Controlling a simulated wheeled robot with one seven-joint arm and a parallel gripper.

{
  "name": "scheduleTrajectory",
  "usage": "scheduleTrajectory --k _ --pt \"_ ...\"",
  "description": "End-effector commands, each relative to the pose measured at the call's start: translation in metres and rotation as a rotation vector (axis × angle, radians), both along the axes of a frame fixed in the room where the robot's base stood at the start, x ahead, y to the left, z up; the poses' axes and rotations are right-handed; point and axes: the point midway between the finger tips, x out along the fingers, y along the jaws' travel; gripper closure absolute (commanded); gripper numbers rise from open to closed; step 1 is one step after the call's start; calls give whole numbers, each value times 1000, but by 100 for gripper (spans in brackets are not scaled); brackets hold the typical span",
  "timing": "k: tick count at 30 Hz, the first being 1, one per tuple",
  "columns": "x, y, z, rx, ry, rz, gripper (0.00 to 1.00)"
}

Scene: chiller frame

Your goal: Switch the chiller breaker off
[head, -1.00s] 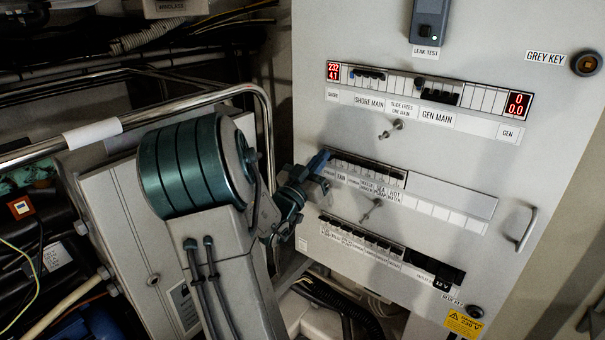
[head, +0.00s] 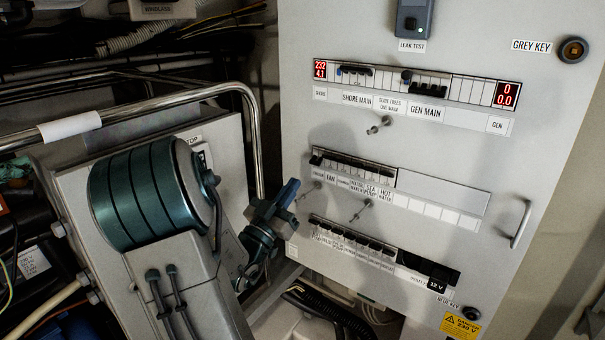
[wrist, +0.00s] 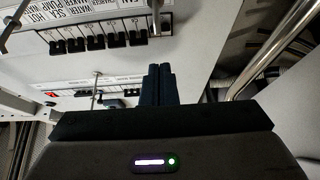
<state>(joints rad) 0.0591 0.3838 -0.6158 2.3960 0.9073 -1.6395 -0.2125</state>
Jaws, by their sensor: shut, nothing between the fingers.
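The middle breaker row (head: 352,168) sits on the grey panel, with labels below it such as FAN, SEA PUMP and HOT WATER. The breaker at its left end (head: 316,158) is uncovered; its small label is too blurred to read surely. In the wrist view, where the labels appear upside down, this end breaker (wrist: 167,20) has its dark lever nearer the labels than its neighbours' levers (wrist: 96,43). My gripper (head: 292,187) is shut and empty, below and left of that breaker and apart from it. Its closed fingers also show in the wrist view (wrist: 161,72).
Thin metal knobs (head: 362,209) stick out between the rows. A lower breaker row (head: 352,239) lies below, and the main breaker row (head: 408,84) above. A metal rail (head: 257,140) curves left of the panel. A handle (head: 521,224) is at the right.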

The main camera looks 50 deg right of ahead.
Motion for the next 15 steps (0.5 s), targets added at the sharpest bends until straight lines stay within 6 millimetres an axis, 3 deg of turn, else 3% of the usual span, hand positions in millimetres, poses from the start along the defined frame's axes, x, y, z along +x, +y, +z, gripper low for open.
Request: scheduleTrajectory --k 6,15 --pt "0 35 -20 0 0 1 100" --pt "-1 48 -26 -2 0 -1 100"
